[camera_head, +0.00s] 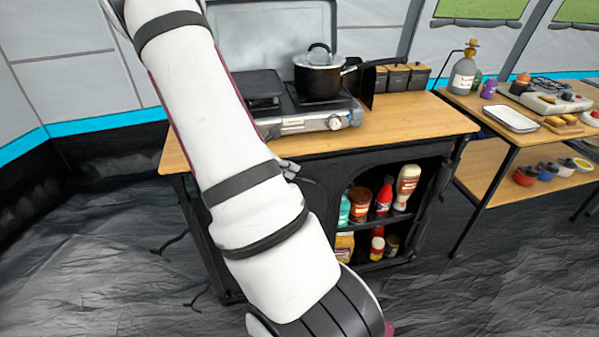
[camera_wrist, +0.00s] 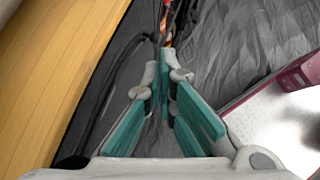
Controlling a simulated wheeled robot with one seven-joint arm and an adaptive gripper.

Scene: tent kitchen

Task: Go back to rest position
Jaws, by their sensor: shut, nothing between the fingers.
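My gripper (camera_wrist: 165,75) shows in the wrist view with its teal-padded fingers converging and the tips together. Nothing is between the fingertips. It is beside the front edge of the wooden table top (camera_wrist: 50,70), with dark floor below. In the head view, my white arm crosses the picture from top left to bottom centre and hides most of the gripper; only a small grey part shows by the table's front edge.
The table (camera_head: 415,125) bears a stove (camera_head: 300,122) with a lidded black pot (camera_head: 318,78). Bottles and jars fill the shelf (camera_head: 350,228) below. A second table (camera_head: 480,105) stands at right with a tray (camera_head: 511,118) and a gas bottle (camera_head: 463,75). The floor at left is clear.

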